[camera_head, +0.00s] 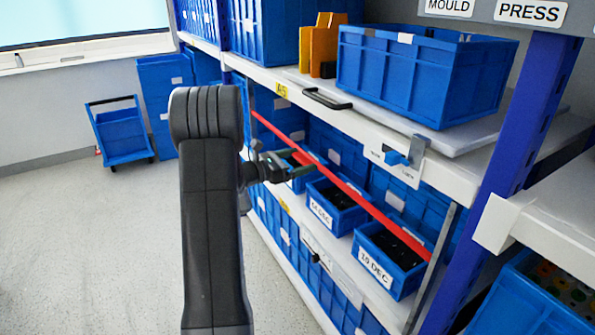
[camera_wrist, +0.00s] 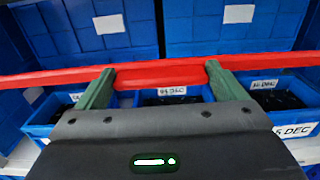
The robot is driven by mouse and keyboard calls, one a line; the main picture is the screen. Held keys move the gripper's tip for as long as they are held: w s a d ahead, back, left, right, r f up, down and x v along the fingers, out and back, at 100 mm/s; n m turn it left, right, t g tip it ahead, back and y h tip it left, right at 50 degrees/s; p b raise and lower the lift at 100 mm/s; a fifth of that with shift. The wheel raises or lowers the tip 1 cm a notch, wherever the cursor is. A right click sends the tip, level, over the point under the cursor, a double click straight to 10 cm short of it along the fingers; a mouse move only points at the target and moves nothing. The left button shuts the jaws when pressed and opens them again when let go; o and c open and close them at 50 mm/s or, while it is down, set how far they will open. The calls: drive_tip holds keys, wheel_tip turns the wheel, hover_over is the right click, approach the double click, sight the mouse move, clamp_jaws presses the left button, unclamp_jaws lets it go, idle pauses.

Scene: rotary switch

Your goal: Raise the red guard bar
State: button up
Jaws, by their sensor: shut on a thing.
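The red guard bar (camera_head: 365,201) runs diagonally across the front of the shelf opening in the head view, over the row of labelled bins. In the wrist view the bar (camera_wrist: 160,75) crosses the whole picture nearly level. My gripper (camera_head: 293,163) is at the bar's left-middle part in the head view. In the wrist view its two green fingers (camera_wrist: 159,80) are at the bar with a stretch of red between them, shut on it.
Blue bins (camera_head: 337,206) with date labels stand behind and below the bar. A blue rotary switch (camera_head: 397,158) sits on the shelf edge above it. A black handle (camera_head: 327,98) is on the upper shelf. Open floor (camera_head: 80,240) lies to the left.

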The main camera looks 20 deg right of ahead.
wheel_tip(320, 180, up, 5)
drive_tip(key=shift+w+f+p, duration=0.1)
drive_tip(key=shift+p, duration=0.75)
drive_tip(key=o, duration=1.1)
drive_tip(key=s+a+p, duration=0.1)
drive_tip(key=a, duration=1.2)
drive_tip(key=shift+a, duration=0.4)
drive_tip(key=shift+s+d, duration=0.1)
